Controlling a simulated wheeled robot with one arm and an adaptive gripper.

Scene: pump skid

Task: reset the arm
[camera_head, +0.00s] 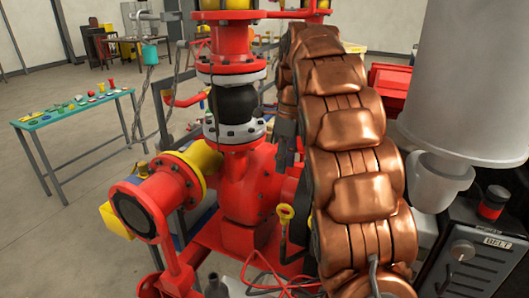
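My gripper is not in view, so its state and anything it may hold do not show. A large copper-coloured segmented form (350,150) runs from the top centre down to the bottom edge, close to the camera. I cannot tell whether it is part of my arm. It hides part of the pump skid behind it.
Red pump piping (248,185) with a black coupling (236,103) and an open flange (143,210) stands left of centre. A teal-topped table (72,108) with small parts is at left. A light grey cylinder (470,80) and a black BELT control box (480,255) crowd the right.

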